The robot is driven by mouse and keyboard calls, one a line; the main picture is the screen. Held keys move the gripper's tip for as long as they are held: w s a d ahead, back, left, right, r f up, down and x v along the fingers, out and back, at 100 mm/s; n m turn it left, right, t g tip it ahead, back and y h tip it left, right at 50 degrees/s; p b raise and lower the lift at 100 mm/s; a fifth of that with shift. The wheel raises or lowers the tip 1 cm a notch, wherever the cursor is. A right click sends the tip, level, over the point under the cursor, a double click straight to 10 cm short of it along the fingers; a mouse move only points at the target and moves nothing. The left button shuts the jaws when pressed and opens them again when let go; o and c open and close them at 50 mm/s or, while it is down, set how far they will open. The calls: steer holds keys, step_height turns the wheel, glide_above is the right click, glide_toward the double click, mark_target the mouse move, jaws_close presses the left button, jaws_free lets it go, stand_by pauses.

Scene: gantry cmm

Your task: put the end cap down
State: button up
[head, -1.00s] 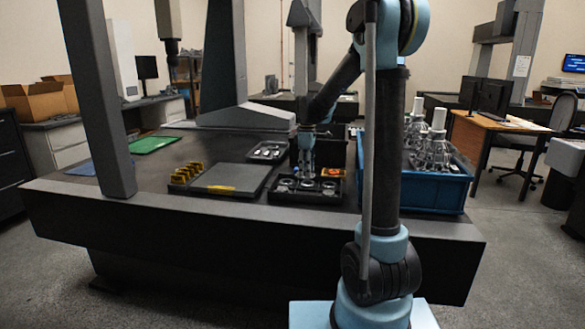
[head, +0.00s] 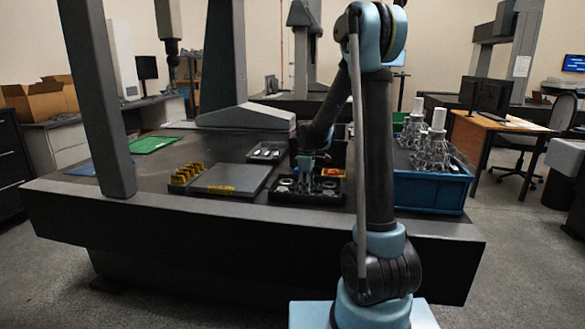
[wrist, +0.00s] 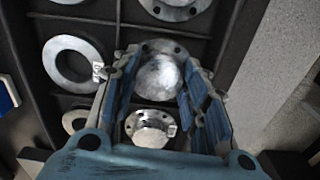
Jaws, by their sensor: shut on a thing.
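My gripper (head: 308,178) reaches down into a black divided tray (head: 341,202) on the dark table. In the wrist view, the blue fingers of my gripper (wrist: 158,80) are shut on a round, shiny metal end cap (wrist: 158,77), over a tray compartment. A flange edge with holes shows just beyond it; I cannot tell if it belongs to the held part. I cannot tell whether the end cap touches the tray floor. Another flanged metal part (wrist: 152,130) lies nearer the palm. In the head view the held end cap is too small to make out.
Metal rings (wrist: 66,64) and another flanged part (wrist: 175,8) occupy nearby compartments, with thin dividing walls between. A dark flat plate (head: 232,179) and yellow blocks (head: 187,174) stand left of the tray. A blue crate (head: 428,191) of metal parts is at its right.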

step_height(320, 180, up, 18)
steer(key=f, duration=0.1)
steer(key=s+d+m, duration=0.2)
steer(key=s+d, duration=0.1)
steer(key=s, duration=0.4)
steer(key=s+d+m, duration=0.3)
steer(key=s+d, duration=0.1)
steer(key=s, duration=0.4)
steer(key=shift+d+f+m+t, duration=0.15)
steer(key=shift+f+m+t, duration=0.15)
steer(key=shift+f+t, duration=0.15)
steer(key=shift+s, duration=0.1)
stand_by(0.5)
